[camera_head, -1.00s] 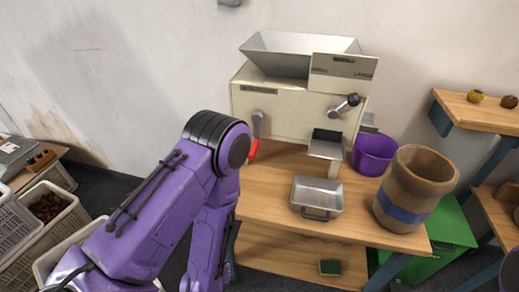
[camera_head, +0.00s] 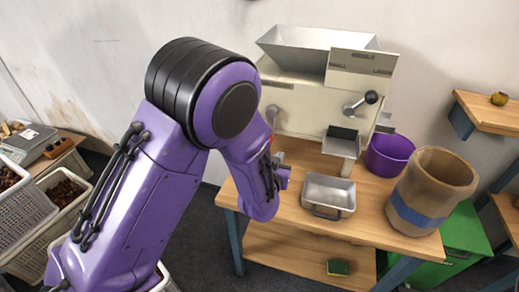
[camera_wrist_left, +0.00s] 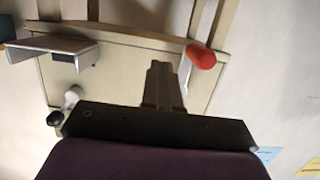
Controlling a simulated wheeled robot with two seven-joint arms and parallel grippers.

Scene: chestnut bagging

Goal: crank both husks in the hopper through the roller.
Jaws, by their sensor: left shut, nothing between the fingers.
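The cream roller machine (camera_head: 305,108) stands at the back of the wooden bench. Its metal hopper (camera_head: 300,48) is on top; I see no husks in the visible part. A crank with a black knob (camera_head: 371,97) is on its front right. A lever pivot (camera_head: 271,111) is on its front left; my arm hides most of that lever. My left gripper (camera_head: 279,158) is low at the machine's left front. In the left wrist view its fingers (camera_wrist_left: 160,84) are shut and empty, beside a red handle (camera_wrist_left: 201,56) and apart from the crank knob (camera_wrist_left: 55,118). My right gripper is not in view.
A metal tray (camera_head: 328,195) sits on the bench below the chute (camera_head: 341,141). A purple bucket (camera_head: 388,156) and a brown sack with a blue band (camera_head: 420,216) stand to the right. Crates of chestnuts (camera_head: 66,192) are at the left. A shelf (camera_head: 492,110) is at the right.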

